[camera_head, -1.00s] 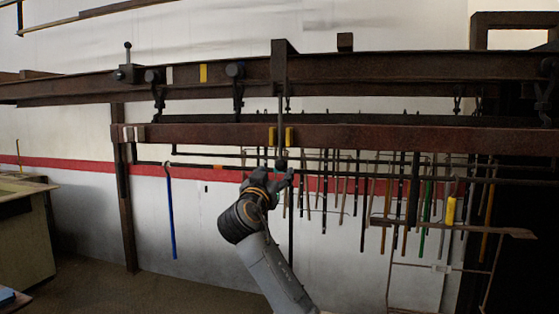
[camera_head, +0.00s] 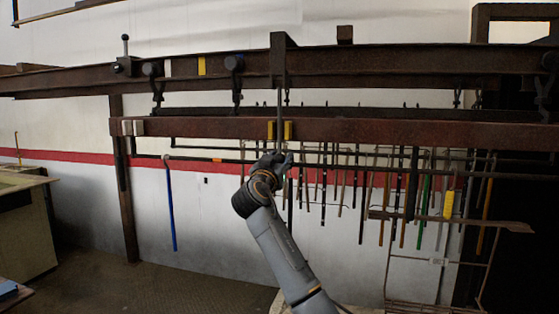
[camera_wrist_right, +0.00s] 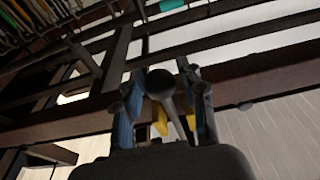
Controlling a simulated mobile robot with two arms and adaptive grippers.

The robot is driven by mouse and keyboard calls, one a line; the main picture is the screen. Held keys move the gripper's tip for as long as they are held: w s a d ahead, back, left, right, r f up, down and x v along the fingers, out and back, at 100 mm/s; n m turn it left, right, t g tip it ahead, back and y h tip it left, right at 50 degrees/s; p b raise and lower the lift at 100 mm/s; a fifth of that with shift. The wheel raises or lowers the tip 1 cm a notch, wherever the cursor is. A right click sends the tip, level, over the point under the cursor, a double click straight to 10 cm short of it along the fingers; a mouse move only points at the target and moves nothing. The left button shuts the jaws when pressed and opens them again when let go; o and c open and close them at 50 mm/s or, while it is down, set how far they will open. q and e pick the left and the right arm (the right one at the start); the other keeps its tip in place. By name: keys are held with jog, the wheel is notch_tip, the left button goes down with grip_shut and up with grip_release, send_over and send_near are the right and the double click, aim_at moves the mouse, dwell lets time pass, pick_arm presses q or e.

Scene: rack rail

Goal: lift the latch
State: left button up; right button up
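The latch appears to be the thin vertical rod (camera_head: 280,112) hanging from the upper rail, in front of the lower beam between two yellow marks. Its dark rounded end (camera_wrist_right: 160,84) shows in the right wrist view. My right gripper (camera_head: 279,158) is at the rod's lower end, just below the beam. In the wrist view the right gripper's (camera_wrist_right: 163,82) two blue-dark fingers stand apart, one on each side of the rounded end. A small gap shows at the right finger; contact at the left finger is unclear. My left gripper is out of view.
The rusty lower beam (camera_head: 370,131) runs across just above my right gripper. Several rods and tools (camera_head: 415,185) hang behind and to the right. A blue rod (camera_head: 171,210) hangs at left. A wire rack (camera_head: 440,262) stands at lower right. Floor at lower left is clear.

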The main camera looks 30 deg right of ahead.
jog(key=c, duration=0.4)
